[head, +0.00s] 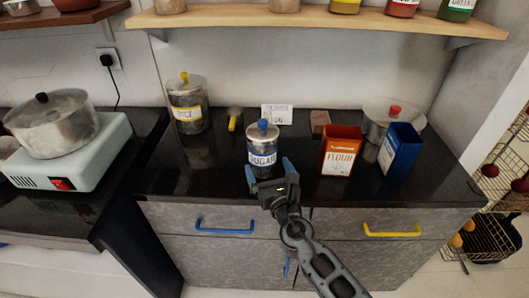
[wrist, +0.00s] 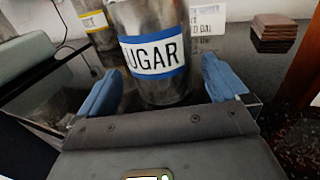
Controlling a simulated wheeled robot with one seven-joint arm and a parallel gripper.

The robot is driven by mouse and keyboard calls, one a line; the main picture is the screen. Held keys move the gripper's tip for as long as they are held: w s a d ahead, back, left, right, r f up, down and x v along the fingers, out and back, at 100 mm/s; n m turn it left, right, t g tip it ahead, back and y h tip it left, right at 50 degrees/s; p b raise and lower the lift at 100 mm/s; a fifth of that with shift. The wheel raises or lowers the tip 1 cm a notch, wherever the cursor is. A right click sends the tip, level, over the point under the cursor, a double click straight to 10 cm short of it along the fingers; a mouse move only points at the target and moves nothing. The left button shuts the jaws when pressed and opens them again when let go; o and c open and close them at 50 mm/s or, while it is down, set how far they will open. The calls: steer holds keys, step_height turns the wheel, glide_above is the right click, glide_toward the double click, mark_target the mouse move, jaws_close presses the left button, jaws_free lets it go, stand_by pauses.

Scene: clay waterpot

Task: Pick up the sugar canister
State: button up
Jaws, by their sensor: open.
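The sugar canister (head: 263,146) is a metal cylinder with a blue knob and a blue-edged white SUGAR label. It stands upright on the black counter, near the front edge. It fills the upper middle of the wrist view (wrist: 156,55), where its lid is cut off. My gripper (head: 267,172) is open and empty at the front of the canister. Its two blue fingers point toward the canister, one at each side in the wrist view (wrist: 160,90). I cannot tell whether a finger touches it.
A yellow-knobbed canister (head: 188,108) stands back left, with a yellow-handled tool (head: 233,121) beside it. A white card (head: 277,115) stands behind. A brown block (head: 319,122), red FLOUR box (head: 341,151), blue box (head: 400,151) and lidded pot (head: 377,125) are on the right. A shelf (head: 320,22) hangs above.

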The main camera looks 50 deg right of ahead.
steer(key=x, duration=0.5)
steer(key=shift+w+d+p, duration=0.15)
steer(key=shift+w+p, duration=0.1)
steer(key=shift+p, duration=0.1)
steer(key=shift+r, duration=0.1)
steer(key=shift+c, duration=0.4)
steer(key=c, duration=1.6)
steer(key=shift+r, duration=0.1)
steer(key=shift+c, duration=0.6)
